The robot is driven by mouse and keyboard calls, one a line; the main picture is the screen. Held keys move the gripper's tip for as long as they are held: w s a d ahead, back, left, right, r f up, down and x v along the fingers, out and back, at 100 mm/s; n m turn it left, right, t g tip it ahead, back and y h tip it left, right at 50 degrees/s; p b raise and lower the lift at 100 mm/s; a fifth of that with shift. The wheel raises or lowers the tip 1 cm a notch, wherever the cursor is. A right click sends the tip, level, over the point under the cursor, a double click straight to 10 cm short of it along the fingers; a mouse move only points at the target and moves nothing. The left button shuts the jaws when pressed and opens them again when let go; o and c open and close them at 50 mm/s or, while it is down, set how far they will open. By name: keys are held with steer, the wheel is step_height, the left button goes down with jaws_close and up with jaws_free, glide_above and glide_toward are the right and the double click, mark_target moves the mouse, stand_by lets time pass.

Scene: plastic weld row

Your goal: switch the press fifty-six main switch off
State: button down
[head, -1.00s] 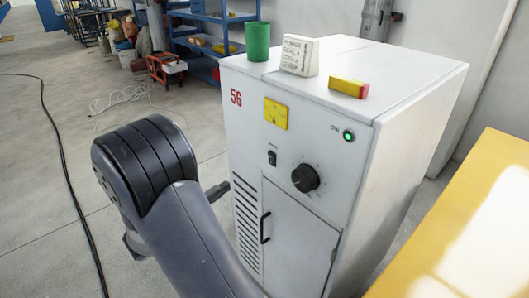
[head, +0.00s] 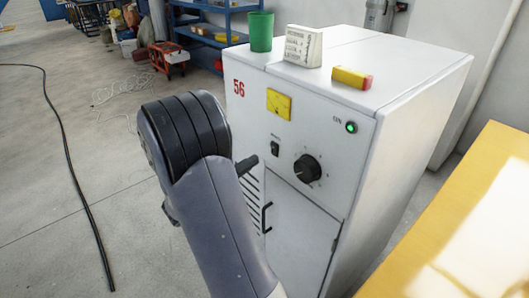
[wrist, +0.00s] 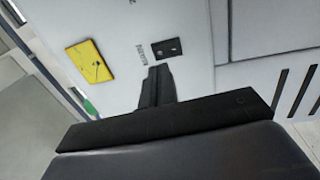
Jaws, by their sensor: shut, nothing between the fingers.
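The press cabinet (head: 340,110) is a white box with a red "56" on its front. A round green lamp (head: 351,127) marked ON is lit. My gripper (head: 252,162) is in front of the cabinet, left of and a little below the switch. In the wrist view my gripper (wrist: 157,75) is shut and empty, its tips just short of the switch in the picture. I cannot tell the exact gap or the rocker's tilt.
A black rotary knob (head: 307,169) sits right of and below the switch, above a door with a handle (head: 266,217). A green cup (head: 261,31), a white block (head: 303,46) and a yellow-red object (head: 352,77) stand on top. A yellow table (head: 440,225) is at right.

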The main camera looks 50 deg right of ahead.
mark_target(273, 148)
steer(key=shift+s+d+r, duration=0.15)
steer(key=shift+d+r, duration=0.05)
steer(key=shift+d, duration=1.15)
steer(key=shift+s+d+r, duration=0.15)
steer(key=shift+d, duration=1.2)
